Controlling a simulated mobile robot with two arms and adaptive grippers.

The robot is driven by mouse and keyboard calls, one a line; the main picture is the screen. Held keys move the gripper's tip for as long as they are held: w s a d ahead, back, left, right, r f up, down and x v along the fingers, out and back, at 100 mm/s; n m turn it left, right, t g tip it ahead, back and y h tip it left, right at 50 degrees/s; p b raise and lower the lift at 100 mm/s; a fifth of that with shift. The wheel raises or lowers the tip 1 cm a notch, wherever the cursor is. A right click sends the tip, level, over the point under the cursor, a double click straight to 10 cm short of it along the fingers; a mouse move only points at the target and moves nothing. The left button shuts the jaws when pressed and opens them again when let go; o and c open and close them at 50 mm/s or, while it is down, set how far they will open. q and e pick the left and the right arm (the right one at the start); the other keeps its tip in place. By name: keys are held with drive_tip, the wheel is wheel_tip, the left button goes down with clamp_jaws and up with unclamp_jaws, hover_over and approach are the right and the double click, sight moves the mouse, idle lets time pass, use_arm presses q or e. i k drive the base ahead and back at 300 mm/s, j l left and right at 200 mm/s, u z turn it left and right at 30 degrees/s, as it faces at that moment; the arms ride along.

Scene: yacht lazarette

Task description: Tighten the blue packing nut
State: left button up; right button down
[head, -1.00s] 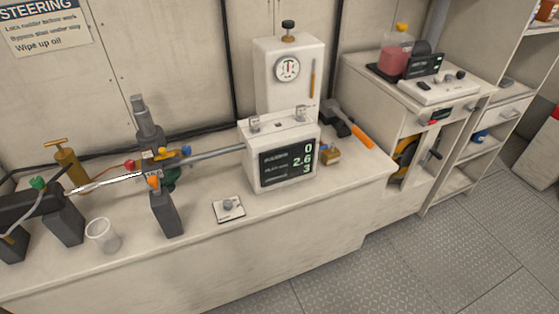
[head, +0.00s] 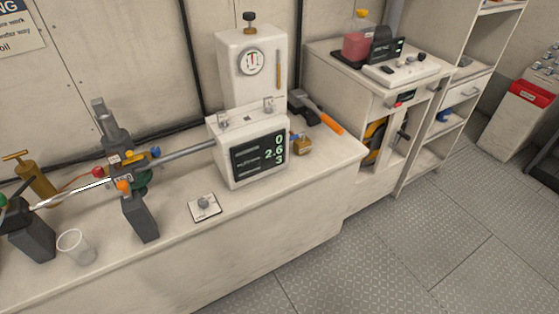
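A small blue part (head: 155,152) sits on the rod side of the steering cylinder assembly at the left, just right of an orange-yellow part. It may be the packing nut, but it is too small to see its thread or seating. Neither of my grippers is in view.
A clear cup (head: 75,246) and a small plate with a knob (head: 204,206) stand near the bench's front edge. A side cabinet (head: 375,105) and shelves (head: 450,120) stand right. The metal floor (head: 400,250) is clear.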

sight(155, 151)
drive_tip(key=u, duration=1.35)
